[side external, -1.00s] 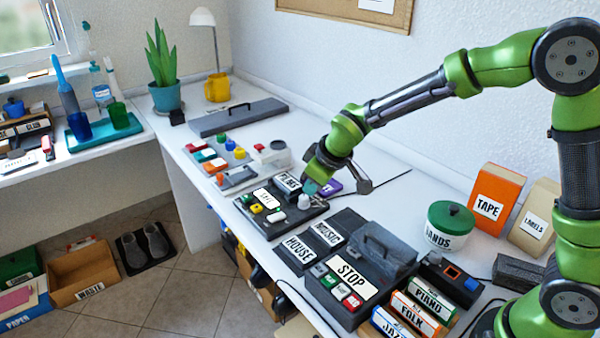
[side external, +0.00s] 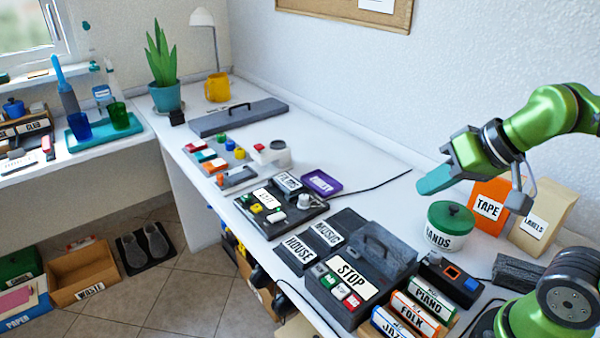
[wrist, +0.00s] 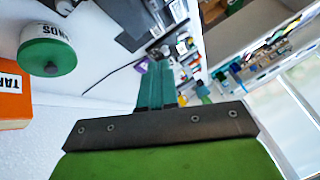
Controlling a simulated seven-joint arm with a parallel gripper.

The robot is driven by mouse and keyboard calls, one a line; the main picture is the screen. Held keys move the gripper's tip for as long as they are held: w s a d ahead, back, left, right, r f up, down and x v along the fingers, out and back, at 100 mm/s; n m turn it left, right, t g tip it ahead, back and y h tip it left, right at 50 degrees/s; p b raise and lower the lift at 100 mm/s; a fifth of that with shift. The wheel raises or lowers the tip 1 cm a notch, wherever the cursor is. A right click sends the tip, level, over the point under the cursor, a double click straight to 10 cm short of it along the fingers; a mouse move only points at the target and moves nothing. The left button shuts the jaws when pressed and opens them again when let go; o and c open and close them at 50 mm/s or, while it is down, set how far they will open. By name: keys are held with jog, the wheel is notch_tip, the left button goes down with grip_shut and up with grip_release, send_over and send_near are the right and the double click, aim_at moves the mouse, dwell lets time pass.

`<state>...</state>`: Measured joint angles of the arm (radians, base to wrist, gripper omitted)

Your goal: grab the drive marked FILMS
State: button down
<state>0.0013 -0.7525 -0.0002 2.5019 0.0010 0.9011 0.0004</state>
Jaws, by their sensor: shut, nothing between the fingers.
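The drive marked FILMS (side external: 288,181) is a small dark block with a white label. It sits at the back edge of a dark panel (side external: 262,226) that carries a white label, coloured buttons and a pale knob. My gripper (side external: 422,188) is raised to the right of it, above and left of the round BANDS tin, well apart from the drive. Its teal fingers are closed together with nothing between them, and they also show shut in the wrist view (wrist: 154,85). I cannot make out FILMS in the wrist view.
The green-lidded tin (side external: 450,232) and TAPE box (side external: 487,206) stand at the right.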

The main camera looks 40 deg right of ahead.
jog(key=shift+c, duration=1.4)
grip_release()
jog(key=n+g+h, duration=0.2)
jog(key=n+g, duration=0.1)
jog(key=n, duration=0.1)
send_over(289, 181)
jog(key=s, duration=0.3)
notch_tip(289, 181, down, 16)
jog(key=shift+r, duration=0.1)
jog(key=shift+x, duration=3)
